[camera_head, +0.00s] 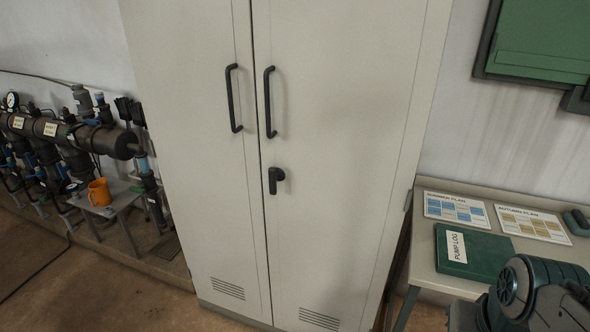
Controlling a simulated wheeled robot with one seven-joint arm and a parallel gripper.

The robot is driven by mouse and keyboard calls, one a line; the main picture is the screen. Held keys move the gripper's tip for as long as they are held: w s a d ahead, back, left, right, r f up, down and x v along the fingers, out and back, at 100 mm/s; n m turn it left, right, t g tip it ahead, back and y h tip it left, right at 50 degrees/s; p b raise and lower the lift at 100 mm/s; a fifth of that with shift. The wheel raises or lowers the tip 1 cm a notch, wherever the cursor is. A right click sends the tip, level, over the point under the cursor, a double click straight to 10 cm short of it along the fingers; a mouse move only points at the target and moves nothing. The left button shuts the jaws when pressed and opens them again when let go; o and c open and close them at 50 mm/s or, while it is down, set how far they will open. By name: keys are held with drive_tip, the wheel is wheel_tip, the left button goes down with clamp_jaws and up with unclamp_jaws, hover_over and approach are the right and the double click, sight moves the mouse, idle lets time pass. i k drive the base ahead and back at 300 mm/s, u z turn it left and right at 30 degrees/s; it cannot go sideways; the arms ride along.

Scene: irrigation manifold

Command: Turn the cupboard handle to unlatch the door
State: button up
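The pale grey cupboard (330,170) stands upright in the middle of the view, with two tall doors that look shut. The small black turn handle (275,180) sits on the right door, below the long black pull bar (269,103), and its lever points down. A second pull bar (233,98) is on the left door. Part of my arm shows at the bottom right, apart from the cupboard. My gripper is not in view.
At right, a bench (428,268) holds a green pump log book (485,254) and two plan sheets. The floor left of the cupboard looks clear.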

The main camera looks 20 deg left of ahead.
sight(274, 176)
drive_tip(key=u, duration=0.35)
drive_tip(key=k, duration=0.4)
drive_tip(key=u, duration=0.55)
drive_tip(key=i, duration=0.9)
drive_tip(key=z, duration=0.75)
